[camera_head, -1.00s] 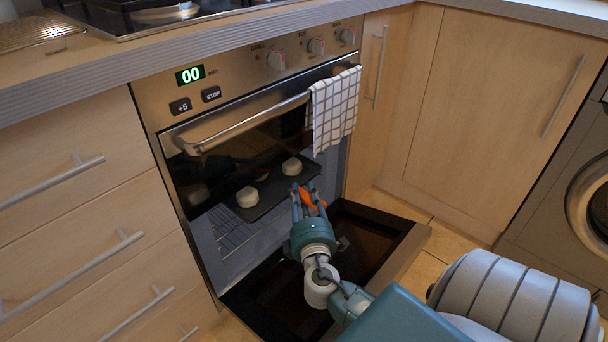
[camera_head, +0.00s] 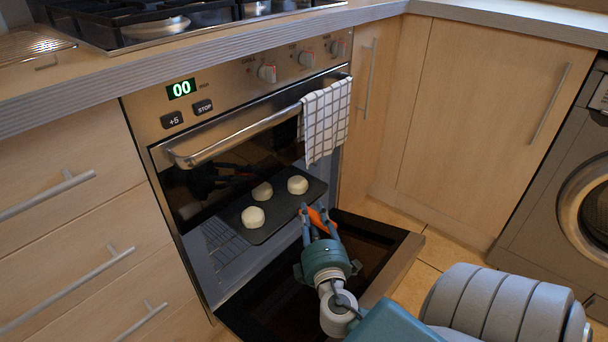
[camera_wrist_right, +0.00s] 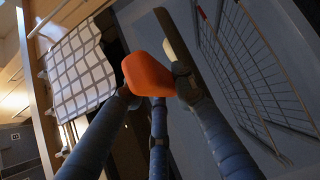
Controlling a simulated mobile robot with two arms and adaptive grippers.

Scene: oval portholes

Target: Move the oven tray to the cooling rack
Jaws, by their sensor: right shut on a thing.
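The dark oven tray (camera_head: 270,219) carries three pale round buns and sticks out of the oven opening, above the lowered door. An orange grip (camera_head: 318,219) is at its near right edge. My right gripper (camera_head: 318,213) is shut on this orange grip. In the right wrist view the fingers close around the orange grip (camera_wrist_right: 148,74), and the tray (camera_wrist_right: 175,35) shows as a thin edge beside it. The wire cooling rack (camera_head: 30,47) lies on the worktop at the far left. My left gripper is not in view.
The oven door (camera_head: 385,265) is open and lowered below the tray. A checked towel (camera_head: 326,118) hangs on the oven handle (camera_head: 235,140) above. An oven shelf (camera_head: 222,240) is inside. The gas hob (camera_head: 165,25) stands right of the cooling rack.

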